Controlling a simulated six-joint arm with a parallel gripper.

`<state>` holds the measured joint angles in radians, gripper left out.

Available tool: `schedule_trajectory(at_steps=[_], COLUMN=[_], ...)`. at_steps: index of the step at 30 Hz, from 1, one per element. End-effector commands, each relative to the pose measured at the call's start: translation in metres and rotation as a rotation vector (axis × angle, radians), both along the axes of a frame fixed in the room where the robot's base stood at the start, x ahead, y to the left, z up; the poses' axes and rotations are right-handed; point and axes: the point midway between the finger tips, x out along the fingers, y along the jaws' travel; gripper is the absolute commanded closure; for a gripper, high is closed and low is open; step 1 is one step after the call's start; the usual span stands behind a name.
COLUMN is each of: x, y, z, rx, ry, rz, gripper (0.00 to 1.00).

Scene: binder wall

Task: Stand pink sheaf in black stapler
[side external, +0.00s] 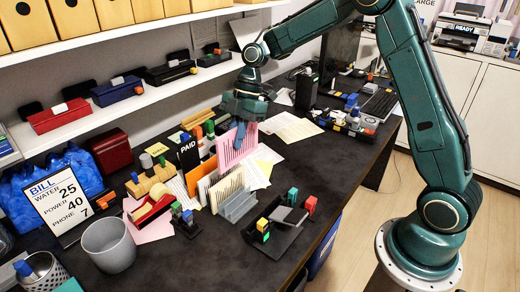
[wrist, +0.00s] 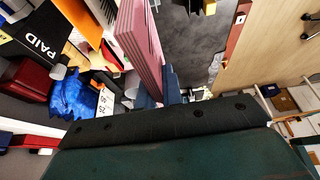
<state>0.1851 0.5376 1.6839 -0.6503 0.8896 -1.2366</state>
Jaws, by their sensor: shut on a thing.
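The pink sheaf (side external: 230,150) stands upright among the papers and sorters at the middle of the desk. It also shows in the wrist view (wrist: 139,42), its edges striped. My gripper (side external: 241,132) is shut on it from above; the blue fingers (wrist: 166,90) lie at its side. Its lower edge is partly hidden behind cream sheets, so I cannot tell whether it touches the desk. I cannot surely pick out a black stapler. A low black piece (side external: 272,243) with green, yellow and red blocks lies at the front, apart from the sheaf.
A grey slotted holder (side external: 237,205) and cream sheets (side external: 222,184) stand just in front of the sheaf. An orange divider (side external: 203,172) and a black PAID box (side external: 188,153) are to its left. A grey cup (side external: 108,246) is front left. Bare desk (side external: 325,180) lies right.

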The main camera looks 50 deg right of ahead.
Motion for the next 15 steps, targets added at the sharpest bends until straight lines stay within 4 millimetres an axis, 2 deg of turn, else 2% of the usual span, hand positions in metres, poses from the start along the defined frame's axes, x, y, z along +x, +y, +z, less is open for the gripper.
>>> schedule_trajectory(at_steps=[7, 15], x=[-0.025, -0.063], y=[0.001, 0.001], z=[-0.023, -0.053], rx=[0.012, 0.008], ry=[0.003, 0.001], rz=[-0.006, -0.006], gripper=[1.00, 1.00])
